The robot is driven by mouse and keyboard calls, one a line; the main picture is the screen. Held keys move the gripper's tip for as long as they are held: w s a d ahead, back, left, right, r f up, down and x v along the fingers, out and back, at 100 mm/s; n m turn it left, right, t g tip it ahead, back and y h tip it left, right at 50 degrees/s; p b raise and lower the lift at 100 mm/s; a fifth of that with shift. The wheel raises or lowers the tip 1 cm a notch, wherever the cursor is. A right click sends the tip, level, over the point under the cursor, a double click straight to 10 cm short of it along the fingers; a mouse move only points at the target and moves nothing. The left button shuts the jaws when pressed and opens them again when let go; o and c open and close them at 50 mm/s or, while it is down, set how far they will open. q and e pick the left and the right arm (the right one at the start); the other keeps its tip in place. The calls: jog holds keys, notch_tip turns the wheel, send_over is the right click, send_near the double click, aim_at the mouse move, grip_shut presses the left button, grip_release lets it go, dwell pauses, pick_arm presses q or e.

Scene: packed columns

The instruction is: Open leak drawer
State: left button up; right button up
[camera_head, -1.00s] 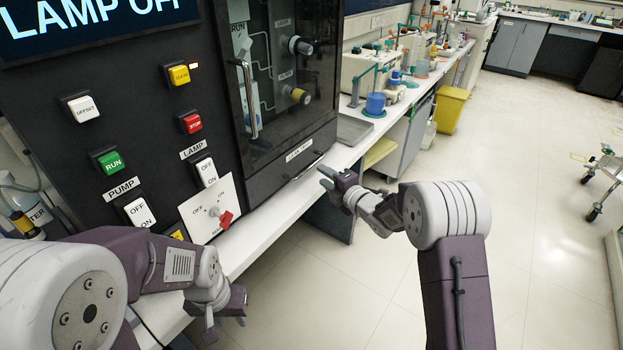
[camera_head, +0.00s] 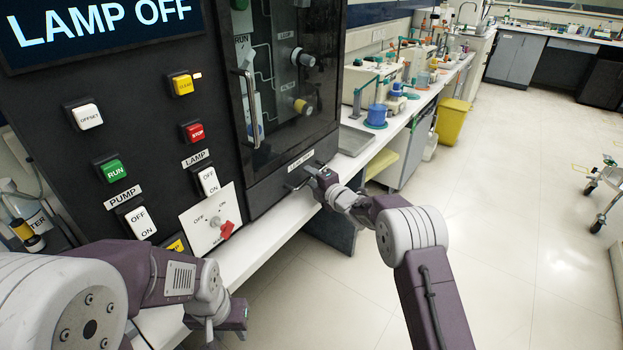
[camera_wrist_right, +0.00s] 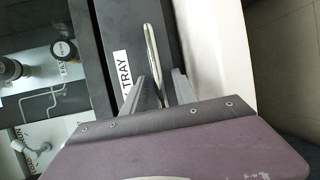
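The leak drawer (camera_head: 292,181) is the black drawer low on the front of the black cabinet, and its front looks flush. Its silver bar handle (camera_wrist_right: 152,50) shows in the right wrist view beside a white label ending in TRAY. My right gripper (camera_head: 307,180) is at the drawer front in the head view. In the wrist view its two grey fingers (camera_wrist_right: 158,88) stand apart, with the lower end of the handle between them. I see a gap beside the handle. My left gripper (camera_head: 224,328) hangs empty below the panel, its fingers apart.
A control panel with a red-handled knob (camera_head: 226,229) is left of the drawer. A glass door with a vertical handle (camera_head: 247,108) is above it. A white bench (camera_head: 262,245) runs under the cabinet. The floor to the right is open.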

grip_shut()
dwell(1.4)
